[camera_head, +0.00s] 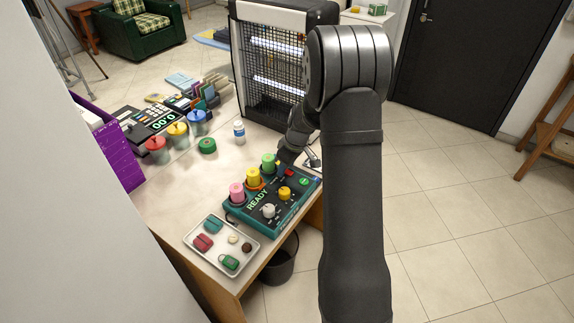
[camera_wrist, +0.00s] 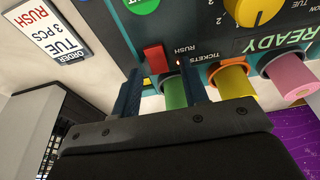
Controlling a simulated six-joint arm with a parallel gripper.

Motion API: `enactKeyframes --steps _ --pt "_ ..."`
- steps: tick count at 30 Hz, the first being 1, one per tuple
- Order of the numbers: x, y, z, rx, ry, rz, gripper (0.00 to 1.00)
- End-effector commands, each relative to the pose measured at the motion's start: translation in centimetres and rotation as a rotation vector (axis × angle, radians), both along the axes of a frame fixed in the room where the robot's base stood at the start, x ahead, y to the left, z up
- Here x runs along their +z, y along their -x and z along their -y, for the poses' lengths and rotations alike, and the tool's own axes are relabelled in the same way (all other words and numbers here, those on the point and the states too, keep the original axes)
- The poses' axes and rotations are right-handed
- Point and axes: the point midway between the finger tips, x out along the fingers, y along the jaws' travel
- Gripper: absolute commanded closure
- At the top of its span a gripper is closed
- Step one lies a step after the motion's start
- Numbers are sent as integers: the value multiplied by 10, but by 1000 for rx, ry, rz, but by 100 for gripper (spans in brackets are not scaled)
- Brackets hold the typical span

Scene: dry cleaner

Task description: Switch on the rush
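The teal control box (camera_head: 290,205) stands at the table's front right, with a lit READY display (camera_head: 258,200). In the wrist view its red rocker switch (camera_wrist: 154,58) is beside the upside-down RUSH label (camera_wrist: 185,50); which way it is tipped I cannot tell. My gripper (camera_wrist: 159,68) is open, its two dark fingers apart, with the red switch showing between and just beyond the tips. Whether the tips touch the panel is unclear. In the head view my arm partly hides this corner.
Green (camera_head: 269,162), yellow (camera_head: 253,177) and pink (camera_head: 237,193) cylinders line the box's back edge; the green one shows between my fingers in the wrist view. An order card (camera_wrist: 45,30) reads TUE, 3 PCS, RUSH. A tray (camera_head: 204,253) and a caged lamp unit (camera_head: 268,70) stand nearby.

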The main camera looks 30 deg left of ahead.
Motion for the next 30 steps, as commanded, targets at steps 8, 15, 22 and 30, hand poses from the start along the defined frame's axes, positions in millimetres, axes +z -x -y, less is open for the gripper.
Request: enactKeyframes --steps 8,15,22,30 --pt "1 0 1 0 0 1 60" --pt "29 -1 8 -1 -1 3 60" --pt "83 -1 21 -2 -3 4 60" --pt "141 -1 37 -1 -1 3 60"
